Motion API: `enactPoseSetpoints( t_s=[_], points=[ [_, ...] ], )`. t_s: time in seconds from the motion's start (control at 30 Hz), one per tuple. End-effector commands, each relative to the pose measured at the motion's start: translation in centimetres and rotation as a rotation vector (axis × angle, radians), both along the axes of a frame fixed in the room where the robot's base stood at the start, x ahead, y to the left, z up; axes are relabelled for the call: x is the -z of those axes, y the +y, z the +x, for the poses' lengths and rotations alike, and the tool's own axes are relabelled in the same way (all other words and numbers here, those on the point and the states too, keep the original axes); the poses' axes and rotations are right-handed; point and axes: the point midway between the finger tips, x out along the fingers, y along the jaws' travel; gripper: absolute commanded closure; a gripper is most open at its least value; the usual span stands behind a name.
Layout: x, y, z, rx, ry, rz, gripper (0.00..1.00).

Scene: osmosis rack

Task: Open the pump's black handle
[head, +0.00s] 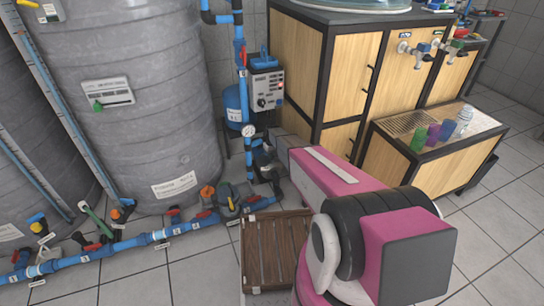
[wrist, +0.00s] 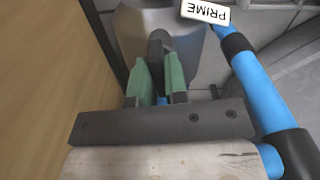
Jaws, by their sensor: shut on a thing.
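In the wrist view, my gripper (wrist: 160,74) has green fingers pressed around a black handle (wrist: 157,46). The handle stands in front of a curved grey metal body (wrist: 192,32), apparently part of the pump. A white tag reading PRIME (wrist: 206,12) is beside it at the top. In the head view, a dark pump-like unit (head: 264,158) stands low by the blue pipe, left of the wooden cabinet. My arm reaches toward it there, and my gripper and the handle cannot be made out in that view.
A blue pipe (wrist: 258,85) with black fittings runs close on the right in the wrist view. A wooden panel (wrist: 45,90) is close on the left. In the head view, a large grey tank (head: 150,130), a control box (head: 265,88) and a wooden crate (head: 262,225) surround the spot.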

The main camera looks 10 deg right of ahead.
Motion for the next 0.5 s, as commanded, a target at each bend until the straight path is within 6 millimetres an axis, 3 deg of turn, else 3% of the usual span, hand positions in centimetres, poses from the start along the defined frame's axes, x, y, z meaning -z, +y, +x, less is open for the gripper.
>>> enactPoseSetpoints(
  t_s=[0.5],
  points=[
    [-0.05,-0.01,-0.03,-0.457,0.001,0.0,1.0]
  ],
)
